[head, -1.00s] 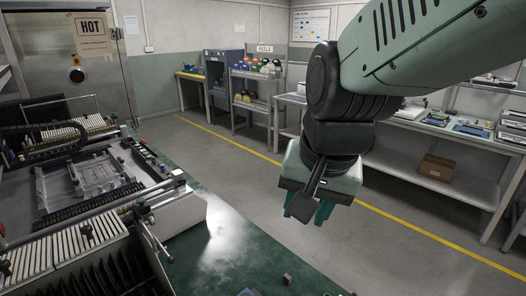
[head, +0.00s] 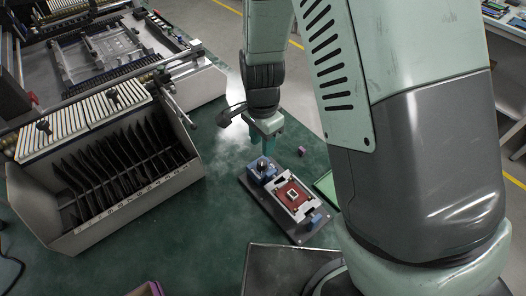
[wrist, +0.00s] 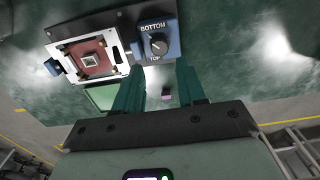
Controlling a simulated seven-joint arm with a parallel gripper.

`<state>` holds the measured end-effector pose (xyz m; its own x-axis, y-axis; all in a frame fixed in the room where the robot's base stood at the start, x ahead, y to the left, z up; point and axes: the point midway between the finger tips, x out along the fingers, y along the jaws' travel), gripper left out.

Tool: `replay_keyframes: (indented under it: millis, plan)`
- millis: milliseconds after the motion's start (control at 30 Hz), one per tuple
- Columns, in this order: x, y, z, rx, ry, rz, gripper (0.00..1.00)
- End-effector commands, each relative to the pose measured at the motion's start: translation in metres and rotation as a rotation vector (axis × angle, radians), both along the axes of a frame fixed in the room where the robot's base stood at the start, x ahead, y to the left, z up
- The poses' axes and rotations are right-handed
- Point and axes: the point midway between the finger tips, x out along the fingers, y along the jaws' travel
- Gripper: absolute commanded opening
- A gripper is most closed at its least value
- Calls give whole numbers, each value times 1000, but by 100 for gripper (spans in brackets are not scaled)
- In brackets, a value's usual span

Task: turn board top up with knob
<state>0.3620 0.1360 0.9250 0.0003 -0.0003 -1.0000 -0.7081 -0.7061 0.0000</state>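A fixture with a dark base plate (head: 266,205) stands on the green bench. It holds a red board (head: 293,194) with a pale square in a white frame. At its end is a blue block with a round metallic knob (head: 262,164). In the wrist view the knob (wrist: 158,46) sits between the labels BOTTOM and TOP; its exact pointing is too small to tell. The red board (wrist: 90,59) is to its left. My gripper (head: 266,146) is just above and behind the knob block. In the wrist view its two green fingers (wrist: 158,76) are apart, with nothing between them.
A small purple block (head: 301,150) and a green flat piece (head: 326,188) lie near the fixture. A grey rack with dark slats (head: 75,235) stands left, beside a machine with rails (head: 110,55). A dark flat tray (head: 275,255) lies in front. Bench between rack and fixture is clear.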

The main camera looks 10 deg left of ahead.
Motion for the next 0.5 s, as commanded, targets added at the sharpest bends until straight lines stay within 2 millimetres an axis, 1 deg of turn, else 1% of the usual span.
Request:
replay_keyframes:
  millis: [33,200,333,500]
  plan:
    - [-1,-1,-12,-2,5,-1,40]
    - [-1,-1,-44,-1,6,0,40]
    - [0,-1,-62,-1,3,0,40]
    - [0,0,-74,0,1,1,40]
